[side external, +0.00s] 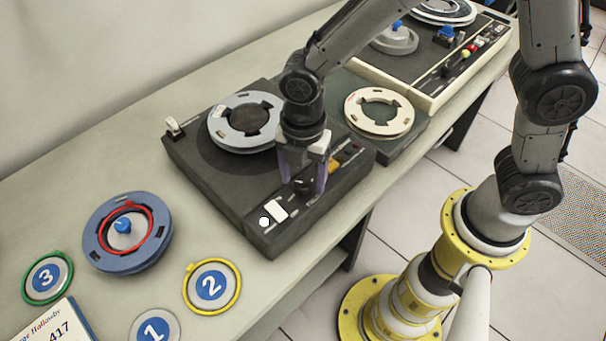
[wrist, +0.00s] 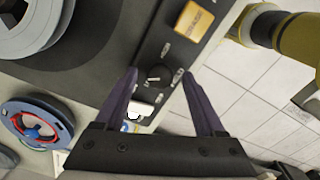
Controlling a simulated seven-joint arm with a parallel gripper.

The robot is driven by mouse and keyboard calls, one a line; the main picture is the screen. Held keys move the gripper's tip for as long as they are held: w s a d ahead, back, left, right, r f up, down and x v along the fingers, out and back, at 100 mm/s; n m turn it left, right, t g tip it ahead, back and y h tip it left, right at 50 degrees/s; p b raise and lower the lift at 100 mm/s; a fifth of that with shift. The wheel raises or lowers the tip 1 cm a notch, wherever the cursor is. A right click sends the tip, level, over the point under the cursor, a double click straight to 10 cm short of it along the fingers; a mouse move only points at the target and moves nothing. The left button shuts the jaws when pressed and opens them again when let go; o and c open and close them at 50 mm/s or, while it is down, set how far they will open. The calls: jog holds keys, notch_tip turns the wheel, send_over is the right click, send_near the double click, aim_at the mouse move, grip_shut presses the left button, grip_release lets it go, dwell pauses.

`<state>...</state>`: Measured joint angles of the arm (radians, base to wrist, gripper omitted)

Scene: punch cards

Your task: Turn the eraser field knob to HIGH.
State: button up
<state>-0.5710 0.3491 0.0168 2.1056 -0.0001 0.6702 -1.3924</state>
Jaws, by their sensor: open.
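The eraser field knob (wrist: 157,74) is a small dark round knob on the black front panel of the machine (side external: 215,185). In the wrist view it has a light pointer mark, and small white labels surround it, too small to read. My gripper (wrist: 158,72) is open, with its two purple-grey fingers on either side of the knob and gaps visible between. In the side external view my gripper (side external: 302,186) points down over the front panel. Its fingers partly hide the knob there. Whether the fingertips reach the knob's height is unclear.
An orange button (wrist: 193,20) and a white switch (side external: 276,209) flank the knob. A grey reel (side external: 218,130) lies on the machine, a cream reel (side external: 352,116) behind it. A blue reel (side external: 98,250) and numbered discs lie at left. The table edge is close in front.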

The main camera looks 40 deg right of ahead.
grip_shut()
dwell(0.3)
jog(key=shift+m, duration=0.3)
jog(key=m, duration=1.1)
jog(key=shift+r, duration=0.1)
jog(key=shift+m, duration=0.3)
dwell(0.4)
grip_release()
